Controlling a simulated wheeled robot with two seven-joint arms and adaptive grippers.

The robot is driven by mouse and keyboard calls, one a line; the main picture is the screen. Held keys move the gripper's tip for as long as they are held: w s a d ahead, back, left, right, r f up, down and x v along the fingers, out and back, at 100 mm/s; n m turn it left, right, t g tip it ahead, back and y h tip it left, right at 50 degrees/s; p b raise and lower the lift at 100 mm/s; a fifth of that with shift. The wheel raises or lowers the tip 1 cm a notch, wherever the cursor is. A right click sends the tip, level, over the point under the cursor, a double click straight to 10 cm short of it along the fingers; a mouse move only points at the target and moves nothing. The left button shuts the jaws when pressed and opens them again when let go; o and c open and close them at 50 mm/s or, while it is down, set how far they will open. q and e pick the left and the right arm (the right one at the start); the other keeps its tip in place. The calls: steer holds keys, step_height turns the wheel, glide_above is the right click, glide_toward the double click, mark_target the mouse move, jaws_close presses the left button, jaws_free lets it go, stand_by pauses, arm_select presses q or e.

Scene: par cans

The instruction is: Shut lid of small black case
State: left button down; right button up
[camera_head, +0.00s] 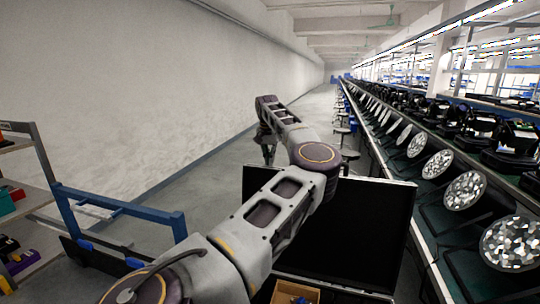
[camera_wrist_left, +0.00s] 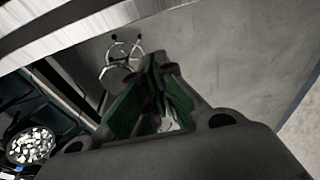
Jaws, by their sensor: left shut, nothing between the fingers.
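The small black case stands at the bottom centre of the head view, its dark lid (camera_head: 355,232) standing open and upright. A tan box (camera_head: 290,293) shows low in the case, cut off by the frame edge. My left arm reaches across the lid. My left gripper (camera_head: 268,151) points down beyond the lid's upper left edge; whether it touches the lid cannot be told. In the left wrist view the gripper's green-padded fingers (camera_wrist_left: 157,88) are together with nothing held. A pale metallic edge crosses the top left there. My right gripper is in neither view.
A long bench (camera_head: 425,180) with rows of stage lights runs along the right. A blue frame (camera_head: 125,208) and a shelf (camera_head: 22,200) stand at the left. Stools (camera_head: 343,135) stand beyond the lid; one (camera_wrist_left: 122,60) shows in the wrist view. Floor along the wall is clear.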

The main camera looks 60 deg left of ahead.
arm_select(q)
steer(key=shift+s+d+r, duration=0.2)
steer(key=shift+s+d, duration=0.35)
steer(key=shift+s, duration=0.1)
steer(key=shift+s+d+r, duration=0.2)
steer(key=shift+s+d, duration=0.3)
steer(key=shift+s, duration=0.1)
steer(key=shift+s, duration=0.15)
